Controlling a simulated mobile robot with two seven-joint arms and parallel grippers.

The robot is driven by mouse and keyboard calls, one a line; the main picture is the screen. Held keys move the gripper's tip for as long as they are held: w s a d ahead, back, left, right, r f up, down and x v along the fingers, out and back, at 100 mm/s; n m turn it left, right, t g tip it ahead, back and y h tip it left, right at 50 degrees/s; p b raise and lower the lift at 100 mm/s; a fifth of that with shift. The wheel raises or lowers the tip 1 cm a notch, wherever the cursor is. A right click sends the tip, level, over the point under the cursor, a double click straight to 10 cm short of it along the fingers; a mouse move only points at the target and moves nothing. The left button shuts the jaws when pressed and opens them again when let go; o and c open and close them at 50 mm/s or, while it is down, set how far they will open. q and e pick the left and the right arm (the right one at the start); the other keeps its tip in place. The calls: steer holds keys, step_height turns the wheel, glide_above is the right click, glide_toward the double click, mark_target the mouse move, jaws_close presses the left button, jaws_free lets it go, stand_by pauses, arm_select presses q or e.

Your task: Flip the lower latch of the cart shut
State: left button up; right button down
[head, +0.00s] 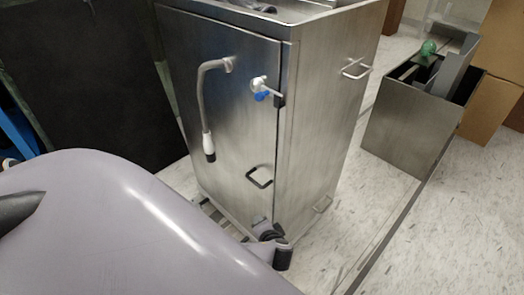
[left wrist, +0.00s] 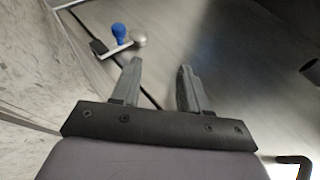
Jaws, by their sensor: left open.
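The steel cart (head: 310,110) stands upright with its door (head: 225,110) closed against the frame. The lower latch shows in the left wrist view: a silver lever with a pale round pivot (left wrist: 138,39), a blue knob (left wrist: 118,31) and a dark catch (left wrist: 98,46) near the door seam. I cannot tell whether the lever sits in the catch. My left gripper (left wrist: 160,72) is open and empty, its fingertips just short of the latch. The upper latch (head: 262,90) has a blue knob too.
Side handles (head: 355,69) stick out on the right panel. A steel bin (head: 410,125) stands at the right. Open floor (head: 450,240) lies at the lower right.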

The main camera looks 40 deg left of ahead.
arm_select(q)
step_height(320, 180, up, 12)
steer(key=p, duration=0.5)
steer(key=shift+p, duration=0.35)
arm_select(e)
steer(key=shift+s+d+r+g+h, duration=0.1)
steer(key=shift+s+d+h, duration=0.3)
steer(key=shift+d, duration=0.4)
steer(key=shift+s+d+r+g+h, duration=0.1)
steer(key=shift+s+d+h, duration=0.1)
steer(key=shift+d+h, duration=0.45)
steer(key=shift+s+d+r+g+h, duration=0.1)
steer(key=shift+s+d+h, duration=0.2)
steer(key=shift+d, duration=0.65)
